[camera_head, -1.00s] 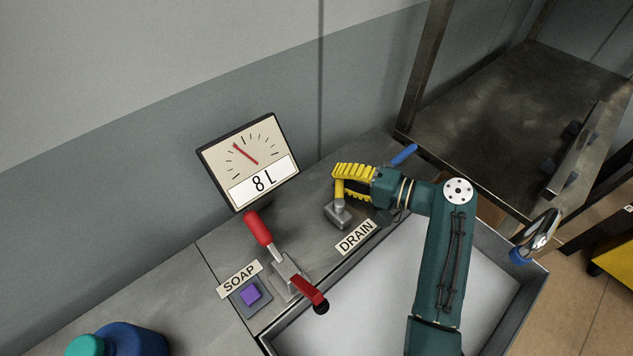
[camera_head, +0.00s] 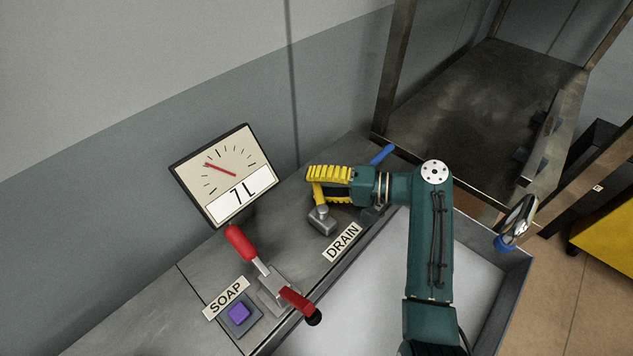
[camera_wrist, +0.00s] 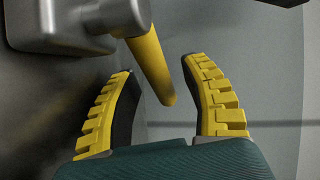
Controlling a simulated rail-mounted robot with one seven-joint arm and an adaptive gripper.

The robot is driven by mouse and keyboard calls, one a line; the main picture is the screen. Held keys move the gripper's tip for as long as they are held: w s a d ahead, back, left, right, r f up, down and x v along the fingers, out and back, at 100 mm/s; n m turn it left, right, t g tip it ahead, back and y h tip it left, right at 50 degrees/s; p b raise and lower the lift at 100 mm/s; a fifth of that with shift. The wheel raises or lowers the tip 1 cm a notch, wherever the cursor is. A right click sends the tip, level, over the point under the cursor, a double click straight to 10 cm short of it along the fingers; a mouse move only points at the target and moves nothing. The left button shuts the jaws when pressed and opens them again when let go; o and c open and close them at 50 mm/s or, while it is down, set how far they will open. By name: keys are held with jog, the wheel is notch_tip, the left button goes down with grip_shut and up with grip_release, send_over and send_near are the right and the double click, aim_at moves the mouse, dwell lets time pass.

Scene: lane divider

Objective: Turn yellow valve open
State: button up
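The yellow valve handle (camera_wrist: 152,60) is a smooth rod on a grey metal valve body (camera_head: 322,221), which stands on the counter beside the DRAIN label (camera_head: 342,242). In the head view part of the handle (camera_head: 318,195) shows at the valve body; my gripper hides the rest. My gripper (camera_head: 312,184) has yellow ribbed fingers and sits over the valve. In the wrist view the two fingers (camera_wrist: 160,70) are spread apart, with the handle reaching between them. The handle lies nearer the right finger there; I cannot tell whether they touch.
A gauge (camera_head: 223,175) reads 7 L. A red-handled lever clamp (camera_head: 271,280) and a purple SOAP button (camera_head: 239,313) are left of the valve. The sink (camera_head: 375,285) lies below my arm. A blue handle (camera_head: 383,154) is behind my gripper.

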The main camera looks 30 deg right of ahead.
jog(key=shift+d, duration=0.1)
jog(key=v, duration=1.2)
jog(key=shift+r, duration=0.1)
